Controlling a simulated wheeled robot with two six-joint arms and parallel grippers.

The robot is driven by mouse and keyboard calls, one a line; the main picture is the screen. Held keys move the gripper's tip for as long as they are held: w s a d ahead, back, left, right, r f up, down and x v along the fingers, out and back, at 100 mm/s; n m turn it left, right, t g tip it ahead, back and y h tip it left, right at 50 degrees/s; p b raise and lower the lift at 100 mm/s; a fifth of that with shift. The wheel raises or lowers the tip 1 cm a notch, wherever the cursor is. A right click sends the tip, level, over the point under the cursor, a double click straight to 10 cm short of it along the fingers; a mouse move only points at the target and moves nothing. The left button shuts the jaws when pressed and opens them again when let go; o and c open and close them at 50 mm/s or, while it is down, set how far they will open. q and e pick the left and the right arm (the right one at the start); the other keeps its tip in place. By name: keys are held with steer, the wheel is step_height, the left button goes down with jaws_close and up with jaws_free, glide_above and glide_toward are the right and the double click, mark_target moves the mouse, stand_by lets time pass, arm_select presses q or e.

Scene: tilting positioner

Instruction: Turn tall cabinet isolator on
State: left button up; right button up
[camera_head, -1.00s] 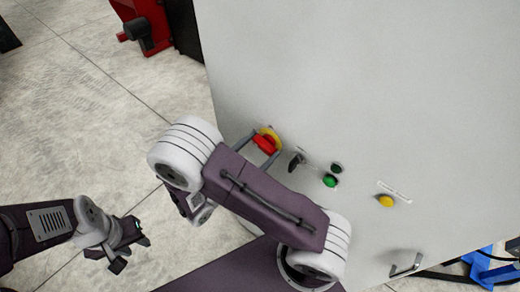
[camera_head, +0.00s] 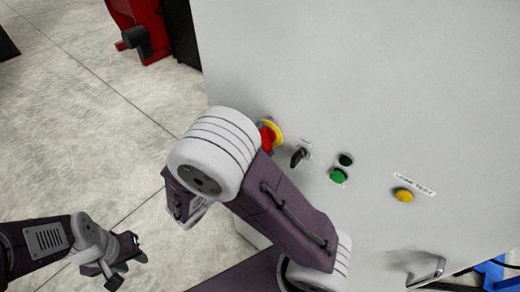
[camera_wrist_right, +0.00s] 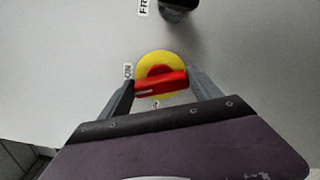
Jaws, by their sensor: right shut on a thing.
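The isolator is a red handle on a round yellow plate (camera_head: 275,129) on the grey cabinet's front. In the right wrist view the red handle (camera_wrist_right: 160,84) lies nearly level, slightly higher at its right end, across the yellow disc (camera_wrist_right: 158,58). An "ON" label (camera_wrist_right: 128,71) is beside the disc's left edge. My right gripper (camera_wrist_right: 162,88) has one finger at each end of the handle and is shut on it. In the head view my right arm hides that gripper. My left gripper (camera_head: 118,274) is away from the cabinet at lower left, its jaw gap unclear.
The grey cabinet (camera_head: 370,70) also carries a black selector switch (camera_head: 299,157), a green button (camera_head: 338,175), a dark button (camera_head: 345,159), a yellow button (camera_head: 403,195) and a metal handle (camera_head: 427,272). A red machine (camera_head: 140,30) stands behind. The floor at left is clear.

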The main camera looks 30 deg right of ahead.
steer(key=shift+f+m+b, duration=0.2)
steer(key=shift+m+b, duration=2.1)
steer(key=o, duration=1.4)
steer(key=b+v, duration=0.1)
steer(key=v, duration=0.8)
